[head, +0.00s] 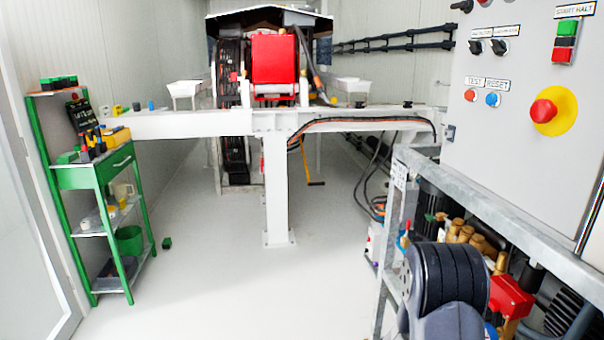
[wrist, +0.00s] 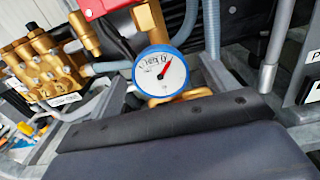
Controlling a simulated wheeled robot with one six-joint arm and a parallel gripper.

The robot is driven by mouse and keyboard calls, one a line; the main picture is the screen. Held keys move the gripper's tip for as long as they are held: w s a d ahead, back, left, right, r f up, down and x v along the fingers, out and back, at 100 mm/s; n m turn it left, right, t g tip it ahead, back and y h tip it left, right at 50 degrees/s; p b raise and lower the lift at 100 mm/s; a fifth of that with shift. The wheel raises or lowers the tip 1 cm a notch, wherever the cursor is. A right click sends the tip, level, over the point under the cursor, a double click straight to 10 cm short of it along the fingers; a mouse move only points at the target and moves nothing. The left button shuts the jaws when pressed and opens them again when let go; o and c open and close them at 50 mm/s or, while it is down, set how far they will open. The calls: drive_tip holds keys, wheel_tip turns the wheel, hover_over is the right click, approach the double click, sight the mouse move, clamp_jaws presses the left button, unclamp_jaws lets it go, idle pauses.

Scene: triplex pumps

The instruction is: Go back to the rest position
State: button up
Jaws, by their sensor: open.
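My gripper (wrist: 165,130) shows in the wrist view as a dark bolted bar and a blue-grey body across the bottom edge. It is open and nothing shows held in it; its fingertips are not clearly seen. Just beyond it in the wrist view is a round pressure gauge (wrist: 161,72) with a blue rim, white face and red needle. In the head view, my dark ribbed arm (head: 447,276) stands at the lower right, in front of the pump frame, and its end cannot be made out.
Brass pump parts (wrist: 42,65) lie left of the gauge. A grey metal frame (head: 500,212) surrounds the pumps below a control cabinet (head: 520,120) with a red emergency button (head: 544,113). A green tool cart (head: 95,175) stands at left. The middle floor (head: 215,270) is mostly clear.

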idle(0.3)
drive_tip(key=s+a, duration=0.1)
drive_tip(key=a, duration=0.6)
drive_tip(key=shift+a+p, duration=0.3)
idle(1.4)
drive_tip(key=shift+s, duration=0.1)
